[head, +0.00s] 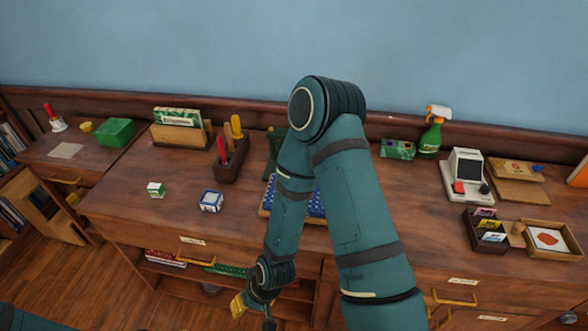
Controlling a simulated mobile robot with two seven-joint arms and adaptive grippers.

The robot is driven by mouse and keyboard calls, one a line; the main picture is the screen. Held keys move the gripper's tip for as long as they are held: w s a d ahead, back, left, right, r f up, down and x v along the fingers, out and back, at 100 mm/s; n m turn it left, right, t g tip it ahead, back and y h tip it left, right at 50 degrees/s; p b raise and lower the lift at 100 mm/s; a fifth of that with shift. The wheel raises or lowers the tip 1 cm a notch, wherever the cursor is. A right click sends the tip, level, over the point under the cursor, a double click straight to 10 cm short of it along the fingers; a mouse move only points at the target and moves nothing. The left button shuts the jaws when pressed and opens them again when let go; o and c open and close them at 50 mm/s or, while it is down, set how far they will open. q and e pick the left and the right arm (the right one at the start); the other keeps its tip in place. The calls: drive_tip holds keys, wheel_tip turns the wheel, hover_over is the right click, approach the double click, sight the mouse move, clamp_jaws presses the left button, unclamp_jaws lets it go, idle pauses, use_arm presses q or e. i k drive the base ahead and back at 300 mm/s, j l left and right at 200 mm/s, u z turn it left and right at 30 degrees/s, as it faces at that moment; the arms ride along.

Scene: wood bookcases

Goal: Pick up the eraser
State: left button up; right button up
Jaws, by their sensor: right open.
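A small white block with green markings (156,189) sits on the left part of the wooden desk top; it may be the eraser, but its label is too small to read. My right gripper (253,313) hangs low in front of the desk's front edge, to the right of and nearer than both blocks. It is open, with nothing seen in it, and its tips are partly cut off by the lower frame edge. My left gripper is out of view.
My right arm hides part of a blue mat or board (314,205). A pen holder (231,157) stands behind the cube. The desk around the small blocks is clear.

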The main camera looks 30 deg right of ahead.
sight(156, 190)
drive_tip(key=i+j+z, duration=0.1)
drive_tip(key=i+j, duration=0.15)
drive_tip(key=j, duration=0.15)
drive_tip(key=i+j, duration=0.3)
drive_tip(key=i+j+z, duration=0.15)
drive_tip(key=j, duration=0.35)
drive_tip(key=i, duration=0.1)
